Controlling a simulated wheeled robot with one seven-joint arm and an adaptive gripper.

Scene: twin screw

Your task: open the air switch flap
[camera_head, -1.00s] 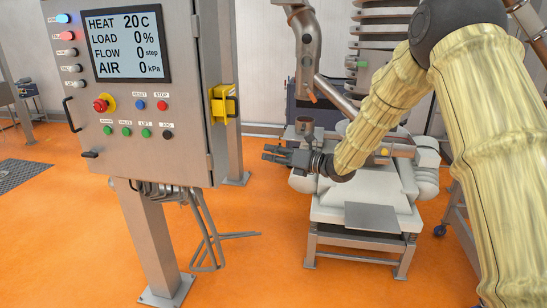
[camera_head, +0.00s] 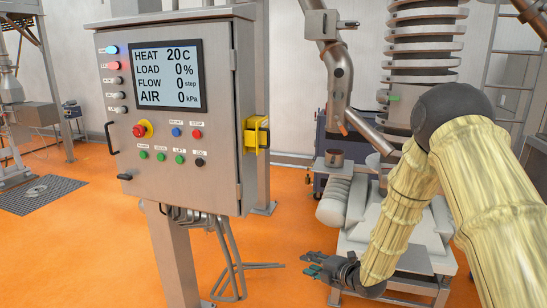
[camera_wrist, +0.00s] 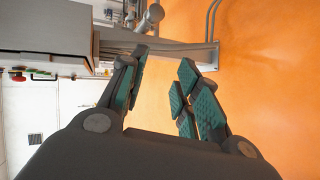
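A yellow box (camera_head: 257,135), which seems to be the air switch with its flap, sits on the right side of the grey control cabinet (camera_head: 225,180). It is too small to tell how its flap stands. My gripper (camera_head: 312,268) is low in the head view, below and to the right of the box and well apart from it. In the wrist view my gripper (camera_wrist: 160,88) has its green-padded fingers spread with nothing between them. The cabinet (camera_wrist: 45,25) shows at upper left there; I cannot make out the flap.
The cabinet stands on a post (camera_head: 172,255) with bent pipes (camera_head: 232,265) beside it. A white machine (camera_head: 345,205) with metal pipes stands behind my arm. Orange floor (camera_head: 290,220) lies open between cabinet and machine.

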